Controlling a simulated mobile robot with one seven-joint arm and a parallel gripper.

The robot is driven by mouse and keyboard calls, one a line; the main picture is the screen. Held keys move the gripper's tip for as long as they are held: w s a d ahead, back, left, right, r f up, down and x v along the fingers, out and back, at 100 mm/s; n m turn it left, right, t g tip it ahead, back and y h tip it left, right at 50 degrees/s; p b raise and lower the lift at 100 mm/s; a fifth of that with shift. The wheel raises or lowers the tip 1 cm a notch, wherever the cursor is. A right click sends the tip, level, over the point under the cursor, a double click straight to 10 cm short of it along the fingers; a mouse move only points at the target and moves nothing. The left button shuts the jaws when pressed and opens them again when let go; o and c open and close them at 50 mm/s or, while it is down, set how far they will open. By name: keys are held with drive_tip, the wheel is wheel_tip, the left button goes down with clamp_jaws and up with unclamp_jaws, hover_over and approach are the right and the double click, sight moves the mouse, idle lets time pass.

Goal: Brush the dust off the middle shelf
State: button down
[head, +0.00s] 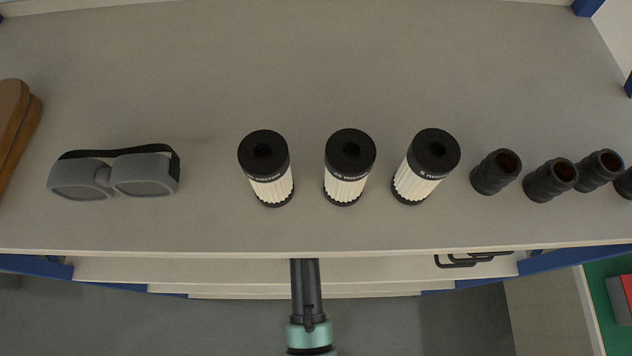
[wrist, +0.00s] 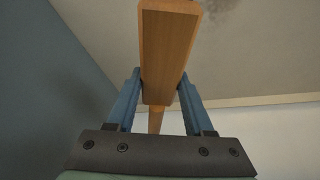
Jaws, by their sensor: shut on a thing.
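My gripper (wrist: 160,88) shows in the wrist view, with its two blue fingers shut on a wooden brush (wrist: 168,45). No bristles show. A dark, speckled dust patch (wrist: 218,10) lies on a pale shelf board (wrist: 245,60) beyond the brush, at the top edge. I cannot tell whether the brush touches the board. In the head view the middle shelf is mostly hidden under the top board; pale lower board edges (head: 200,272) show.
The top board (head: 330,70) holds grey goggles (head: 110,175), three black-and-white cylinders (head: 350,165), several dark hollow cylinders (head: 495,172) and a brown wooden object (head: 14,125). Blue frame parts (head: 560,262) flank the shelves. Black handles (head: 470,259) show below the top board.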

drive_tip(key=shift+s+f+b, duration=0.1)
drive_tip(key=shift+f+b, duration=0.4)
drive_tip(key=shift+b, duration=0.05)
wheel_tip(320, 180, down, 5)
drive_tip(key=b, duration=0.5)
drive_tip(key=shift+f+b, duration=0.6)
drive_tip(key=shift+f, duration=0.3)
drive_tip(key=shift+a, duration=0.1)
drive_tip(key=shift+a+r+p, duration=0.15)
drive_tip(key=shift+a+p, duration=0.25)
drive_tip(key=shift+a, duration=1.2)
drive_tip(key=shift+a+f, duration=0.2)
drive_tip(key=shift+a, duration=1.8)
